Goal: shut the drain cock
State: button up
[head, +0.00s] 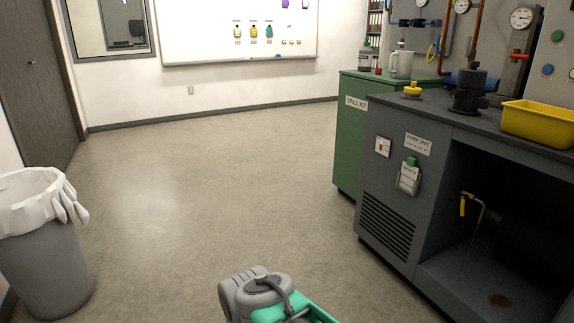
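The drain cock (462,205) is low inside the open bay of the grey pump unit (388,226), at the right of the head view. A brown stain (500,300) lies on the bay floor. Part of my arm, grey and teal, shows at the bottom centre, well left of the bay. My gripper's fingers are not visible.
A green spill kit cabinet (351,145) stands behind the pump unit. A yellow bin (540,122), a black valve body (468,92) and a yellow-capped item (412,90) sit on top. A lined waste bin (45,255) stands at left. The floor between is clear.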

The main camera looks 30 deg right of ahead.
aim_at(464, 197)
jog(key=z, duration=0.1)
jog(key=i, duration=1.3)
jog(key=z, duration=0.95)
jog(key=i, duration=0.85)
jog(key=z, duration=1.5)
jog(key=i, duration=0.85)
jog(key=z, duration=0.1)
